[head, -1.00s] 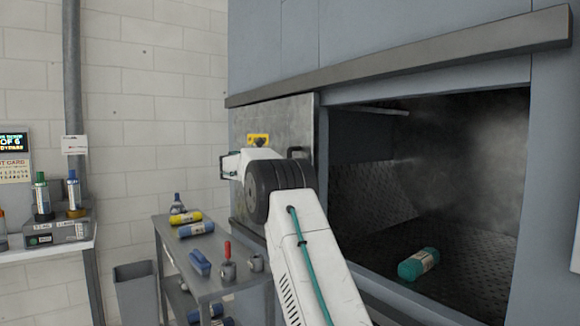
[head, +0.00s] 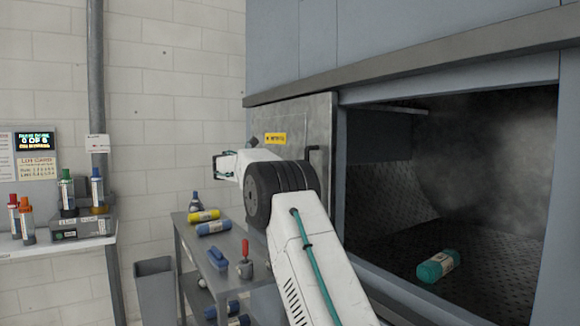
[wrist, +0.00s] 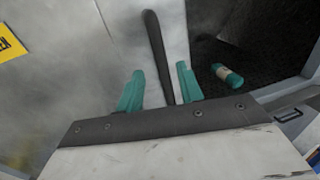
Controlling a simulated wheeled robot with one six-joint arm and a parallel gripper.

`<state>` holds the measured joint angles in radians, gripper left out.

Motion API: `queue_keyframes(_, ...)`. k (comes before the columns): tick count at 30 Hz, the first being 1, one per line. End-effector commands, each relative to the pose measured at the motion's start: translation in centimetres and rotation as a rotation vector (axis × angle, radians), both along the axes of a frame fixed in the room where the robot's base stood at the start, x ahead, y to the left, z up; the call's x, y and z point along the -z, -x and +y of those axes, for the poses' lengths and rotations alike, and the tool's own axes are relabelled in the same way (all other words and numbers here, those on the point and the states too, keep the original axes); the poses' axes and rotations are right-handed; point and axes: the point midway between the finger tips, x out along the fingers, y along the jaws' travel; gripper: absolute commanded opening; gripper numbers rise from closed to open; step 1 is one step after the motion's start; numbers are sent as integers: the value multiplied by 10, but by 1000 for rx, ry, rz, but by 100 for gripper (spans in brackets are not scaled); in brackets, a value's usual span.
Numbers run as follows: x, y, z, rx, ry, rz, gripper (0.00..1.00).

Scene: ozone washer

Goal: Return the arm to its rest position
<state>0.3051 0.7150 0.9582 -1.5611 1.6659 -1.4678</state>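My white arm with its dark ribbed joint stands in front of the washer's metal door panel (head: 300,118) in the head view. My gripper (wrist: 160,86) shows in the wrist view with its two teal fingers apart. The dark bar handle (wrist: 157,50) of the door lies between the fingers as seen there, with a gap on both sides; I cannot tell how far beyond the fingertips it is. The handle (head: 313,160) also shows just right of my arm in the head view. My fingertips are hidden in the head view.
The washer opening (head: 470,160) is uncovered, with a teal rolled bundle (head: 437,266) on its dark textured floor and haze inside. A bin (head: 155,290) and a shelf (head: 60,248) with bottles are at left.

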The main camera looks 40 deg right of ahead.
Motion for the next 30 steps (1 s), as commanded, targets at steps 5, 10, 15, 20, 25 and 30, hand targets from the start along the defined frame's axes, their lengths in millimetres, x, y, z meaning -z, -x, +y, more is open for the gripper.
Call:
queue_keyframes(5, 0, 0, 0, 0, 0, 0, 37)
queue_keyframes(10, 0, 0, -1, 0, 0, 0, 37)
queue_keyframes(15, 0, 0, -1, -4, 19, -46, 37)
queue_keyframes(20, 39, -5, -2, -22, -20, -194, 37)
queue_keyframes(25, 99, 13, 16, 6, -152, -393, 37)
queue_keyframes(30, 131, 51, 60, 84, -287, -612, 37)
